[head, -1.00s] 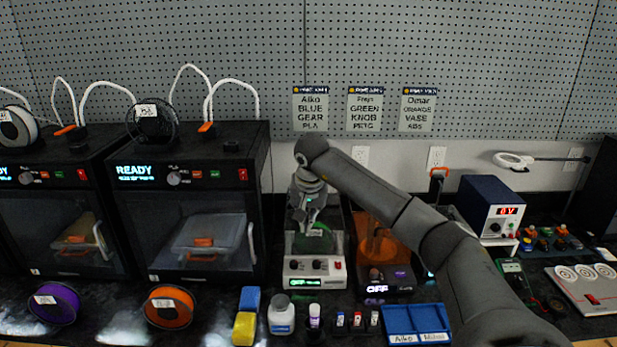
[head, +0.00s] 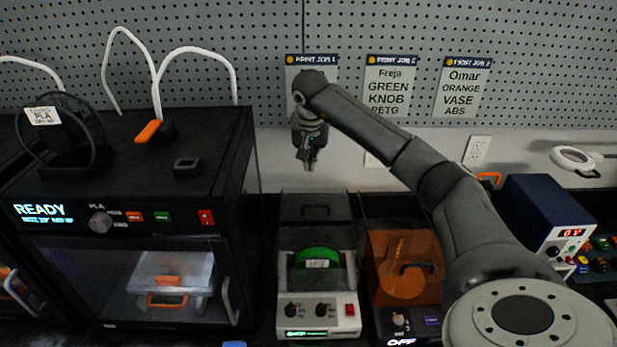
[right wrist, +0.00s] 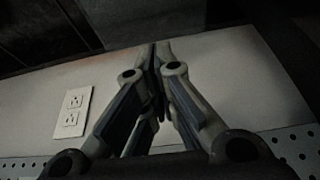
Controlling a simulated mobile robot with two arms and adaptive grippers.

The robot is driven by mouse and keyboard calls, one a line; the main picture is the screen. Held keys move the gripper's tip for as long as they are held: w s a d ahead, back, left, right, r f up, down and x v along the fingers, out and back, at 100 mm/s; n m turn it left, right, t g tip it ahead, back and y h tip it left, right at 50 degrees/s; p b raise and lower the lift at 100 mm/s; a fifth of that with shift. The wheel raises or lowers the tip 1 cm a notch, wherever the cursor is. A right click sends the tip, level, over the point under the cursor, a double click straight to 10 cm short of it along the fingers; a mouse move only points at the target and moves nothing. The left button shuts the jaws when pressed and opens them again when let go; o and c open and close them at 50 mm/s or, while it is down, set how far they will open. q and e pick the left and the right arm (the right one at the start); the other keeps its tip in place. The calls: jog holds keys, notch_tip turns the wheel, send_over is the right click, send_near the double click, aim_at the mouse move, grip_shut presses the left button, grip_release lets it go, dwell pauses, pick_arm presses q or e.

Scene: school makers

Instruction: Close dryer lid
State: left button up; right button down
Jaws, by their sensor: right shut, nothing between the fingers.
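My left gripper is not in view.
A second unit with an orange cover (head: 385,250) and an "OFF" display stands close on the right. A black printer (head: 120,170) reading "READY" stands on the left. A blue power supply (head: 540,215) is farther right. The wall (head: 270,150) is close behind the dryer.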

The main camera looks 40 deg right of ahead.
notch_tip(320, 180, down, 4)
jog(key=p, duration=0.3)
send_over(309, 199)
notch_tip(309, 199, down, 5)
jog(key=shift+s+a+f+p, duration=0.15)
jog(key=shift+s+a+p, duration=0.6)
jog(key=shift+s+p, duration=0.25)
jog(key=shift+s+a+f+p, duration=0.1)
jog(key=shift+s+a+p, duration=0.2)
jog(key=shift+s+a, duration=0.1)
jog(key=shift+s+f, duration=0.1)
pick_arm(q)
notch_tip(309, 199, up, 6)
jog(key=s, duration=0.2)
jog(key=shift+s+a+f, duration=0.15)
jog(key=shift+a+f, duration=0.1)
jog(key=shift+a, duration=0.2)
pick_arm(e)
jog(key=shift+a, duration=0.1)
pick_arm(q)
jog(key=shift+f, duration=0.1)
pick_arm(e)
jog(key=shift+f, duration=0.1)
